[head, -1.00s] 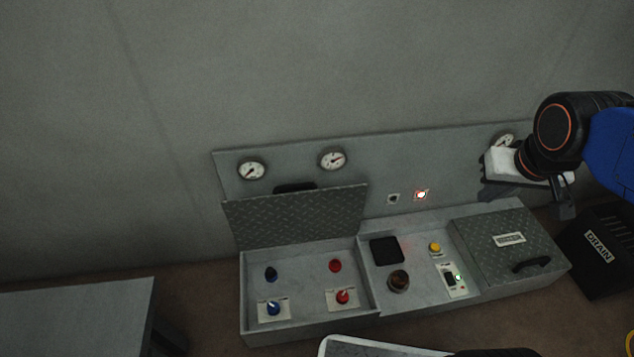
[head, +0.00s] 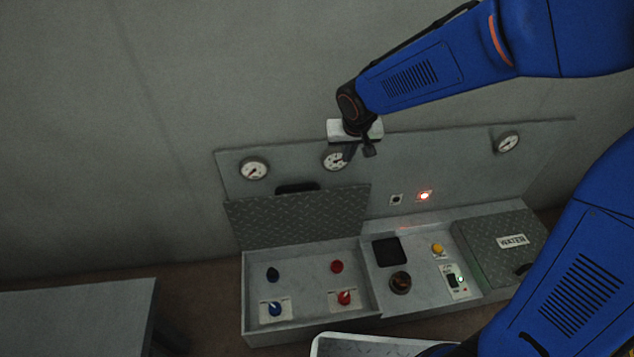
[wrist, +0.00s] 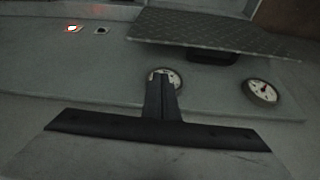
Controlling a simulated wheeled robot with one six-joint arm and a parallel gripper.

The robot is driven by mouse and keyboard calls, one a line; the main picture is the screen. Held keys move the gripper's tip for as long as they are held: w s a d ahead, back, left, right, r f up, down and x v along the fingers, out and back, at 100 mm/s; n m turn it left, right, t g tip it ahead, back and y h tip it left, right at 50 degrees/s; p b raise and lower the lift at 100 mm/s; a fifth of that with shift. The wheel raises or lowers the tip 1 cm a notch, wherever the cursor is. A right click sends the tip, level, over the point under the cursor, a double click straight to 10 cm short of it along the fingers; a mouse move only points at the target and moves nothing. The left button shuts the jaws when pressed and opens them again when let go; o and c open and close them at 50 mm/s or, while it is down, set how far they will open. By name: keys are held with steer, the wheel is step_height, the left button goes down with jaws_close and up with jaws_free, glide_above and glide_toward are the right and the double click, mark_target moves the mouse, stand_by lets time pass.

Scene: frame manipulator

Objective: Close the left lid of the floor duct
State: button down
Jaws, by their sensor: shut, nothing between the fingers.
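The left lid (head: 298,218) of the floor duct is a grey diamond-plate panel. It stands open, raised against the back panel, with a dark handle (head: 296,187) behind its top edge. The left compartment (head: 249,318) below it is uncovered. My gripper (head: 358,152) is high in front of the back panel, above and right of the lid, near the middle gauge, and does not appear to touch the lid. In the wrist view my gripper (wrist: 161,84) has its fingers together and empty; the lid (wrist: 205,35) shows beyond them, its edge towards the camera.
Blue and red knobs sit in the left compartment. The middle section has a yellow button (head: 437,248) and a dark round knob (head: 400,282). The right lid (head: 495,255) is closed. Gauges line the back panel (head: 450,155). A grey box (head: 75,310) stands at the left.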

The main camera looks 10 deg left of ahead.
steer(key=shift+n, duration=0.3)
steer(key=w+a+f, duration=0.1)
steer(key=a+f, duration=0.1)
steer(key=f, duration=0.2)
steer(key=w+a+f, duration=0.2)
steer(key=a+f, duration=0.1)
steer(key=f, duration=0.2)
steer(key=w+a+f, duration=0.1)
steer(key=a+f, duration=0.2)
steer(key=f, duration=0.1)
steer(key=shift+w+f, duration=0.15)
steer(key=shift+w, duration=0.15)
steer(key=shift+s+d, duration=0.25)
steer(key=shift+s, duration=0.7)
steer(key=shift+s+d, duration=0.25)
steer(key=shift+s, duration=0.7)
